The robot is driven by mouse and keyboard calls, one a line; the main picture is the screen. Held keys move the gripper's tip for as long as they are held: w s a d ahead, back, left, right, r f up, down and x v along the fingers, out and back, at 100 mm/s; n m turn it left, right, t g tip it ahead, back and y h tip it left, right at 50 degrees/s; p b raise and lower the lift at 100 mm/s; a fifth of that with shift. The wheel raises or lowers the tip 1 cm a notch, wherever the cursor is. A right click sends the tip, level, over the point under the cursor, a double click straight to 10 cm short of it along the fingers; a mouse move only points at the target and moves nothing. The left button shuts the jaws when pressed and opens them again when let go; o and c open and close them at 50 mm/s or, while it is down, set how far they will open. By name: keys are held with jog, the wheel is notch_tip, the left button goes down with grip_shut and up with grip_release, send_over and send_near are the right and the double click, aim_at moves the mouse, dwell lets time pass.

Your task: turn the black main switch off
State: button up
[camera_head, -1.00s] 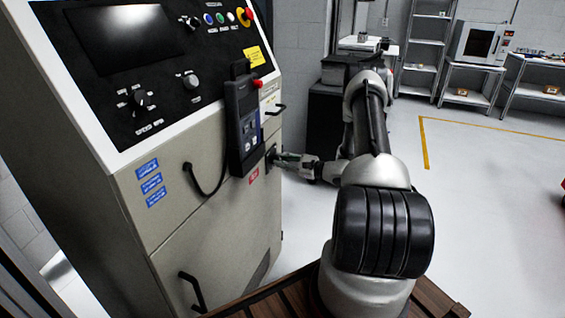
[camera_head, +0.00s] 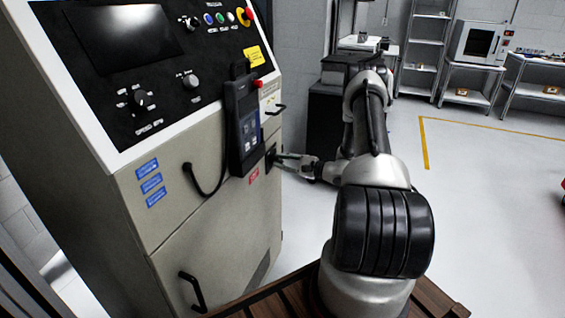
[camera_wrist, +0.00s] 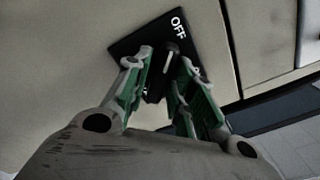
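The black main switch shows in the wrist view as a dark square plate (camera_wrist: 125,46) with a white OFF label near its upper corner. Its knob (camera_wrist: 170,52) carries a white line that points up, roughly toward OFF. Other lettering on the plate is mostly hidden by my fingers. My gripper (camera_wrist: 164,62) has its green-padded fingers on either side of the knob, with a gap visible between them; I cannot tell if either touches it. In the head view my gripper (camera_head: 281,160) reaches the switch on the cabinet's side, and its tips partly cover the switch.
A handheld pendant (camera_head: 243,125) hangs on the cabinet (camera_head: 215,215) close to the switch, with a looped black cable. Open floor (camera_head: 480,220) lies to the right.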

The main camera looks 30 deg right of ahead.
jog(key=shift+o, duration=0.5)
jog(key=v, duration=1.2)
jog(key=s+a+f+g+y, duration=0.1)
jog(key=s+a+f+g, duration=0.3)
jog(key=s+f, duration=0.15)
jog(key=s+a+r+n+g, duration=0.4)
jog(key=s+r+g, duration=0.3)
jog(key=s, duration=0.4)
jog(key=s+a+r+n+h, duration=0.3)
jog(key=s+r+n+h, duration=0.1)
jog(key=r, duration=0.6)
jog(key=s+a+r+n+h, duration=0.3)
jog(key=s+r+n+h, duration=0.1)
jog(key=r, duration=0.6)
jog(key=s+a+r+n+t+h, duration=0.1)
jog(key=s+a+r+n+h, duration=0.3)
jog(key=r+n, duration=0.3)
jog(key=v, duration=0.4)
jog(key=shift+r, duration=0.25)
